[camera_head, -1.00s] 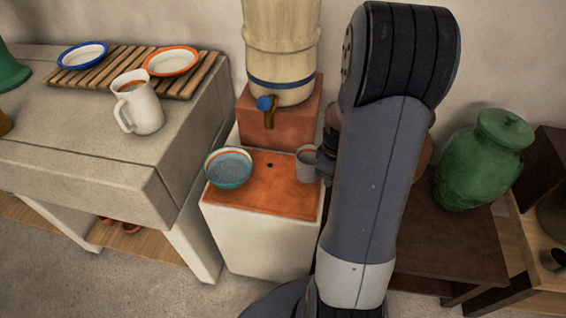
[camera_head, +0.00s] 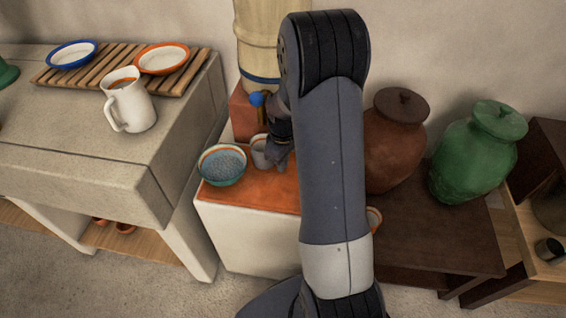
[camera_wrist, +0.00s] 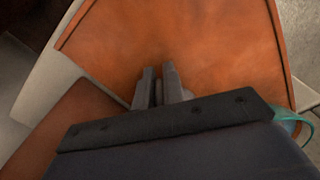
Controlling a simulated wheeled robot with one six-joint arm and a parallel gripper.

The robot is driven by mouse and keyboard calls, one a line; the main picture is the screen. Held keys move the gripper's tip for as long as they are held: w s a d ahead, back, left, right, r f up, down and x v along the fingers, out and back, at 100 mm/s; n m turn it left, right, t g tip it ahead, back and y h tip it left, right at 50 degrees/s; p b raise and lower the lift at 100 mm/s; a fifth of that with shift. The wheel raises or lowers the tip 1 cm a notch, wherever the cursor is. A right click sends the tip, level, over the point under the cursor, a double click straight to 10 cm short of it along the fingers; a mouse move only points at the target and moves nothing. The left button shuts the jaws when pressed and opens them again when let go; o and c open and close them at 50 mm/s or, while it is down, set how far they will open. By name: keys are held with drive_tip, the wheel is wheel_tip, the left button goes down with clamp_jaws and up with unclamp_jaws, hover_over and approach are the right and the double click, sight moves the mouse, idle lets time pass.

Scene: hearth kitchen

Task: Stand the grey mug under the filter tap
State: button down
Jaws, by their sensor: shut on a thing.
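The grey mug (camera_head: 259,152) is upright at the left of my gripper (camera_head: 276,150), just right of the bowl. My gripper is shut on it. The filter tap (camera_head: 257,99) has a blue knob and sits on the pale filter barrel (camera_head: 257,45). In the head view the mug appears below the tap; its spout is partly hidden by my arm. I cannot tell whether the mug's base touches the orange top (camera_head: 245,195).
A speckled blue-green bowl (camera_head: 222,165) stands close left of the mug. A brown jar (camera_head: 395,140) and a green jar (camera_head: 478,155) stand at right. A white jug (camera_head: 130,105) stands on the left counter. A small cup (camera_head: 374,219) shows partly behind my arm.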

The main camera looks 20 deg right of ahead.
drive_tip(key=shift+f, duration=0.2)
drive_tip(key=c, duration=1.5)
unclamp_jaws()
drive_tip(key=shift+r, duration=0.1)
drive_tip(key=shift+r+p, duration=0.65)
drive_tip(key=shift+r, duration=3.25)
